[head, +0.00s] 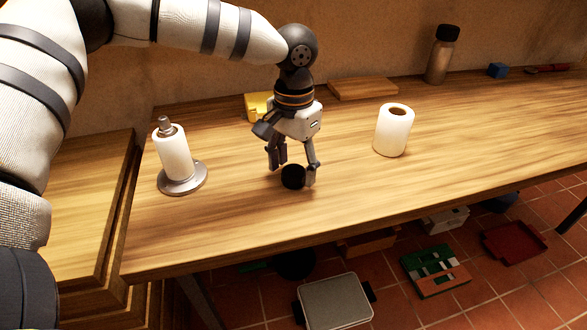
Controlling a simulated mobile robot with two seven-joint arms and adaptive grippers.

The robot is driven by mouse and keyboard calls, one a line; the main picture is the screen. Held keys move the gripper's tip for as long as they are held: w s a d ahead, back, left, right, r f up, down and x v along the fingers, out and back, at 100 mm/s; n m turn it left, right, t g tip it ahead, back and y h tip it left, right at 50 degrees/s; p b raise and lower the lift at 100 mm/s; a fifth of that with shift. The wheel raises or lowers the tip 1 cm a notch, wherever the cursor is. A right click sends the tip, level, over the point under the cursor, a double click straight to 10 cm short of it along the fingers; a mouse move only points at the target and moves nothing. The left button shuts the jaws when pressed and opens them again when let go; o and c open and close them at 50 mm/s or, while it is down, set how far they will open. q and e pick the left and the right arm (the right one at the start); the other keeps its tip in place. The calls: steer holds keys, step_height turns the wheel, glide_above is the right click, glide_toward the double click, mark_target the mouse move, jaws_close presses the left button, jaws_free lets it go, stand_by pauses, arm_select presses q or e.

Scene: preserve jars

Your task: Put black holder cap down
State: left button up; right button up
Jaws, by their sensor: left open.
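The black holder cap (292,177) is a small dark round piece at the tabletop, near the middle of the wooden table's front half. My left gripper (294,175) points down over it, open, with its fingers on either side of the cap. Whether a finger touches the cap cannot be told. A paper towel holder (183,188) with a round metal base stands at the left, carrying a white roll (176,156) with its post showing on top. A second white roll (392,132) stands upright on the table to the right of the gripper. My right gripper is not in view.
A wooden board (362,88) and a yellow object (256,106) lie behind my gripper. The table's right half is mostly clear. Several items lie on the tiled floor below.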

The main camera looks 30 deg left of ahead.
mark_target(294, 171)
arm_select(q)
step_height(294, 171, up, 11)
steer(key=shift+f, duration=0.1)
stand_by(0.4)
